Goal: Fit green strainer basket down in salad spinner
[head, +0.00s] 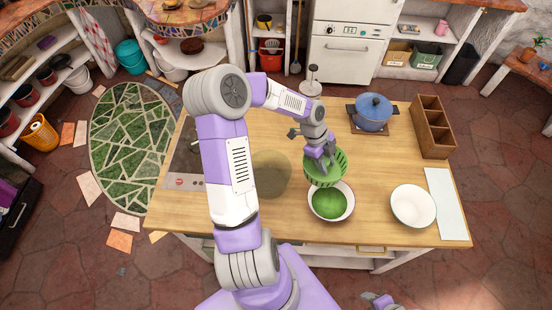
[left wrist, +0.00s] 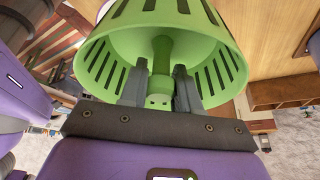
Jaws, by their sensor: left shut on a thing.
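The green strainer basket (head: 338,173), slotted and round, hangs tilted above the counter. My left gripper (head: 322,155) is shut on its central stem. In the left wrist view the fingers (left wrist: 160,88) clasp the stem inside the basket (left wrist: 108,40), whose open side faces the camera. A round, see-through, brownish shape (head: 270,174) on the counter left of the basket looks like the salad spinner's clear bowl, though its rim is hard to make out. The basket is apart from it. At the bottom edge, part of my right gripper (head: 379,300) shows; its fingers are unclear.
A white bowl with green contents (head: 329,203) stands just in front of the basket. An empty white bowl (head: 413,206), a pale board (head: 447,204), a wooden divided box (head: 432,127) and a blue pot (head: 372,112) are to the right. A dark cooktop lies at left.

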